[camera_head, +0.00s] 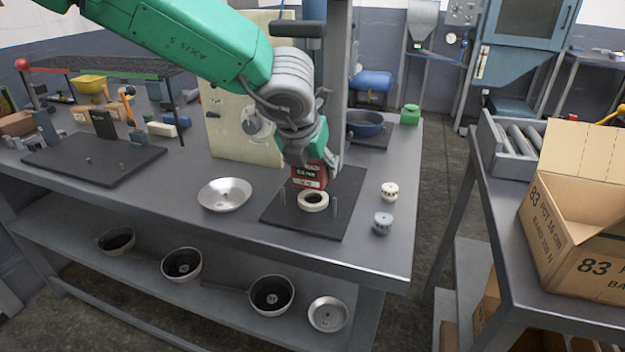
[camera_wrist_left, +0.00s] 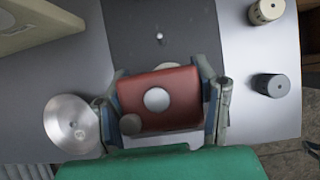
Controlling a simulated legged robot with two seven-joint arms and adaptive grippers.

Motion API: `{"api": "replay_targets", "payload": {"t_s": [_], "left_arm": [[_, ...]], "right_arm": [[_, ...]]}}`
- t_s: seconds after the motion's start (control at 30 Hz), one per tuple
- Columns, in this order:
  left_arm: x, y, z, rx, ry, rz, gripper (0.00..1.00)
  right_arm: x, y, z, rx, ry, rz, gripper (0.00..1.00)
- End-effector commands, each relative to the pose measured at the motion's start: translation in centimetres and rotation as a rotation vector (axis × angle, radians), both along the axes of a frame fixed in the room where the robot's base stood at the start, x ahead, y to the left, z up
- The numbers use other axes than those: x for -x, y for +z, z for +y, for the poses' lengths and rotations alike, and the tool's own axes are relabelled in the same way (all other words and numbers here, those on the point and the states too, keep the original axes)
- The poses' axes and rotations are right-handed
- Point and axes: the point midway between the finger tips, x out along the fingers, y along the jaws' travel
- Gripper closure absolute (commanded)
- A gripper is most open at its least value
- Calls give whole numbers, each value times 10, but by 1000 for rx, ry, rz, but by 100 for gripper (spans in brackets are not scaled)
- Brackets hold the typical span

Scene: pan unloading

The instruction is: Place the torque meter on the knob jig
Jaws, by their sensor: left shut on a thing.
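The torque meter (camera_head: 309,177) is a red box with a small dark display, seen below my left wrist in the head view. My left gripper (camera_head: 316,167) is shut on it, with a finger on each side in the left wrist view (camera_wrist_left: 164,78). There the red meter (camera_wrist_left: 180,85) shows a pale round disc on top. A cream ring (camera_head: 313,201) shows just below the meter; whether they touch is unclear. The dark plate of the knob jig (camera_head: 300,226) lies under them, with small upright pins. Its middle is hidden by the meter. My right gripper is not in view.
A shallow metal dish (camera_head: 225,194) lies left of the jig. A cream knob (camera_head: 389,192) and a grey knob (camera_head: 382,223) stand on its right. A pale panel (camera_head: 232,130) and a blue pan (camera_head: 364,125) are behind. The bench's front edge is close.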

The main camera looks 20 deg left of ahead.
Motion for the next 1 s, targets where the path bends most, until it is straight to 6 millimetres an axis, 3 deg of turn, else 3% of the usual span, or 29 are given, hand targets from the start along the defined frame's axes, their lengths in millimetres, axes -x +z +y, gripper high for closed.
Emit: {"api": "replay_targets", "payload": {"t_s": [0.03,0.13,0.53,0.57,0.6,0.63,1.0], "left_arm": [[2,-15,-1,-4,-3,7,86],[2,-30,-1,-6,-4,5,86],[2,-35,0,-1,-2,4,86],[2,-36,0,-1,-2,5,44],[2,-35,0,-2,-1,5,30],[2,-35,0,-2,-1,5,27],[2,-29,0,-2,-1,4,27]], "right_arm": [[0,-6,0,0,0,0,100],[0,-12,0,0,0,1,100],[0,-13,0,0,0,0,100],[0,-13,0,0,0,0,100],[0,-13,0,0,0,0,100],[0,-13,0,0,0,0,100],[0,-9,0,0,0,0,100]]}}
